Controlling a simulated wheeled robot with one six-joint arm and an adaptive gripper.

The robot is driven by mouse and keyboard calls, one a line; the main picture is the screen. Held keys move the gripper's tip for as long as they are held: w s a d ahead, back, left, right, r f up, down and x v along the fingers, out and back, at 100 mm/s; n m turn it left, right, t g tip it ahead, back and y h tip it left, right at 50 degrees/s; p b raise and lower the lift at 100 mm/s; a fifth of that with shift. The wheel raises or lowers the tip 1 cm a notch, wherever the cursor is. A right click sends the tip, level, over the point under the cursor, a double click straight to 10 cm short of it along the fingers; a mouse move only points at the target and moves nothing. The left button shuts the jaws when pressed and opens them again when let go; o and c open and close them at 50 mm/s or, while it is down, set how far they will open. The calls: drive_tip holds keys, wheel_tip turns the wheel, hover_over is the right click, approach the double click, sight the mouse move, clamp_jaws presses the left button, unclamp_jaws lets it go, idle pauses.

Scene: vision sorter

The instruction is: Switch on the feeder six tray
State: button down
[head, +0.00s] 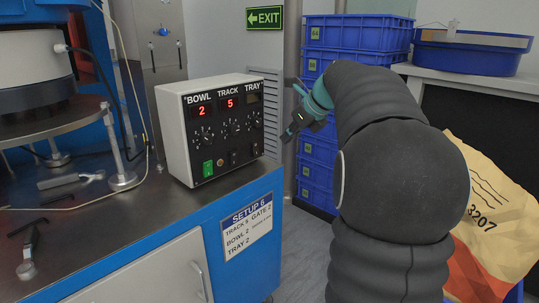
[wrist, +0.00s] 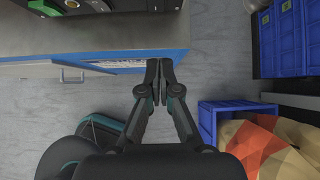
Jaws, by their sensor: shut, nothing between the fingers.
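The feeder control box (head: 175,140) is a white box with a black front, standing on the bench at centre left. Its BOWL display (head: 202,111) shows a red 2 and its TRACK display (head: 229,103) a red 5. The TRAY display (head: 253,98) is dark. One knob sits under each display. The switch (head: 208,168) under BOWL is green; the TRAY switch (head: 255,150) looks dark. My gripper (head: 289,134) is shut and empty, right of the box and apart from it. In the wrist view its fingertips (wrist: 159,68) are together near the bench edge.
Blue crates (head: 318,160) are stacked behind my arm. A yellow sack (head: 490,210) is at right. The feeder bowl (head: 35,70) stands left. Grey floor lies before the bench.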

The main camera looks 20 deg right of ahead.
sight(256, 149)
drive_tip(key=s+r+b, duration=0.1)
drive_tip(key=b, duration=0.1)
drive_tip(key=shift+a+b, duration=0.15)
drive_tip(key=shift+b, duration=0.2)
drive_tip(key=shift+w, duration=0.1)
drive_tip(key=x, duration=0.4)
drive_tip(key=b+x, duration=0.1)
drive_tip(key=x, duration=0.3)
drive_tip(key=b+x, duration=0.1)
drive_tip(key=x, duration=0.2)
drive_tip(key=shift+w+a, duration=0.3)
drive_tip(key=shift+w, duration=0.3)
drive_tip(key=shift+w+a, duration=0.3)
drive_tip(key=shift+w, duration=0.5)
